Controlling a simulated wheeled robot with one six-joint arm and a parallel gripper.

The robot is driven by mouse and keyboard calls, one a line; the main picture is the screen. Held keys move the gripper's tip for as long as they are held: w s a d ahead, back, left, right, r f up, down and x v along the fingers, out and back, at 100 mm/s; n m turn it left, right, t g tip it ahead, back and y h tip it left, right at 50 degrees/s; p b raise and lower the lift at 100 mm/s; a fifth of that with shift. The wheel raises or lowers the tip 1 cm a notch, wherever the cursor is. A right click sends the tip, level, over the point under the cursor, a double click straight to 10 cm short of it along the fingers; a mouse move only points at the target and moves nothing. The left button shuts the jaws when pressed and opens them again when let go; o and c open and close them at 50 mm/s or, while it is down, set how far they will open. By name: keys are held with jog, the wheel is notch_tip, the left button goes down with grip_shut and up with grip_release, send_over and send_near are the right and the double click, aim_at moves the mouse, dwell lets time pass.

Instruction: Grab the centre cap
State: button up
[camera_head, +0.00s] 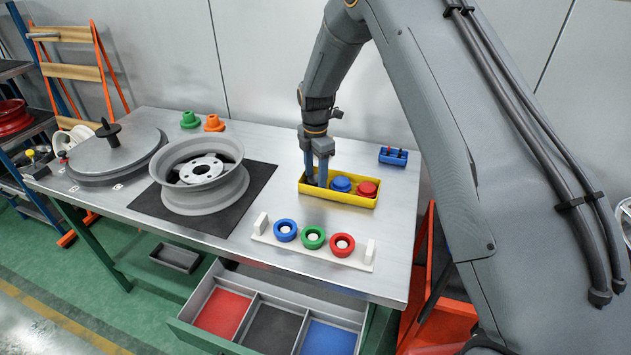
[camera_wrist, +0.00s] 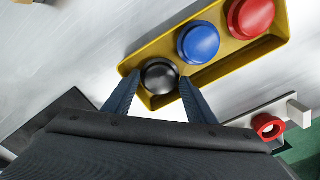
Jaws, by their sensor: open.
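A yellow tray (camera_head: 338,200) stands on the metal table, with a blue cap (camera_head: 341,184) and a red cap (camera_head: 367,189) in it. In the wrist view a black cap (camera_wrist: 160,76) lies in the tray's near end, beside the blue cap (camera_wrist: 198,42) and the red cap (camera_wrist: 250,18). My gripper (camera_head: 317,182) is over the left end of the tray. In the wrist view my gripper (camera_wrist: 157,80) is open, with one finger on each side of the black cap. I cannot tell whether the fingers touch it. In the head view the fingers mostly hide the black cap.
A white rack (camera_head: 330,255) with blue, green and red rings stands in front of the tray. A wheel rim (camera_head: 200,175) sits on a black mat (camera_head: 258,180) to the left. An open drawer (camera_head: 275,318) juts out below.

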jog(key=shift+c, duration=0.2)
jog(key=c, duration=0.8)
